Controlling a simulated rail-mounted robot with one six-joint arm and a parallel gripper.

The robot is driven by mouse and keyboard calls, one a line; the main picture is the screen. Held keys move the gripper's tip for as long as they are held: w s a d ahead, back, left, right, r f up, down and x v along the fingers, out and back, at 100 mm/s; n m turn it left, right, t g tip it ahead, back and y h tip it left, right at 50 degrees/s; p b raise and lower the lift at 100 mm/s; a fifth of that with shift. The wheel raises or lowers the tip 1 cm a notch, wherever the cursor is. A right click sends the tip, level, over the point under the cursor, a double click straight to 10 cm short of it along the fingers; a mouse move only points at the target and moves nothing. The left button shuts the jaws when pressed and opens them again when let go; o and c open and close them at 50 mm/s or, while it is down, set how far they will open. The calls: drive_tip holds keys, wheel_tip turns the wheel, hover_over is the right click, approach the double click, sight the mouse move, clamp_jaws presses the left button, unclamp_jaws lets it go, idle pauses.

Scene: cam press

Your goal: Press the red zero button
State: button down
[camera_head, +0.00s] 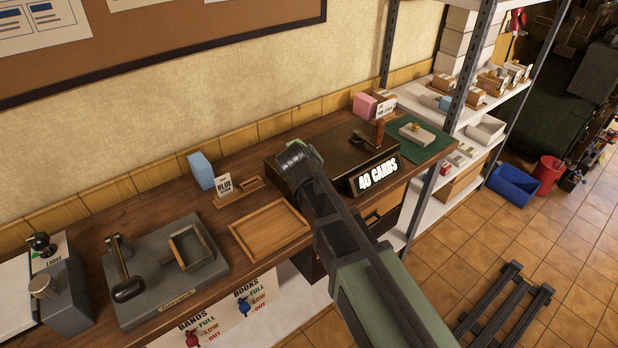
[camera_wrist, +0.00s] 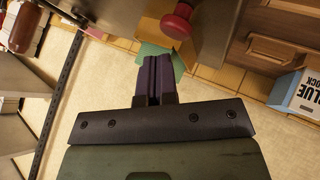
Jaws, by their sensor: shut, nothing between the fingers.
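A round red button (camera_wrist: 177,22) stands up from the dark cam press housing in the wrist view, near the top. My gripper (camera_wrist: 153,60) is shut and empty, its dark fingertips just left of and below the button in that view, with a visible gap between them. In the head view the press (camera_head: 335,158) stands on the bench, its sign (camera_head: 376,176) reading "40 CARDS". The red button is not visible there, and my arm covers part of the press. My fingers cannot be made out in the head view.
A lever with a brown handle (camera_head: 379,132) stands at the press's right; a brown handle (camera_wrist: 28,28) shows in the wrist view. A wooden tray (camera_head: 270,230) and blue stock box (camera_head: 201,171) lie left of it. A green mat (camera_head: 430,146) is at right.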

drive_tip(key=shift+f+b, duration=0.45)
drive_tip(key=shift+f+b, duration=0.65)
idle(0.6)
drive_tip(key=shift+r, duration=0.1)
drive_tip(key=shift+r+p, duration=1.05)
drive_tip(key=shift+p, duration=0.1)
wheel_tip(320, 180, up, 5)
drive_tip(key=p, duration=0.5)
drive_tip(key=shift+r, duration=0.1)
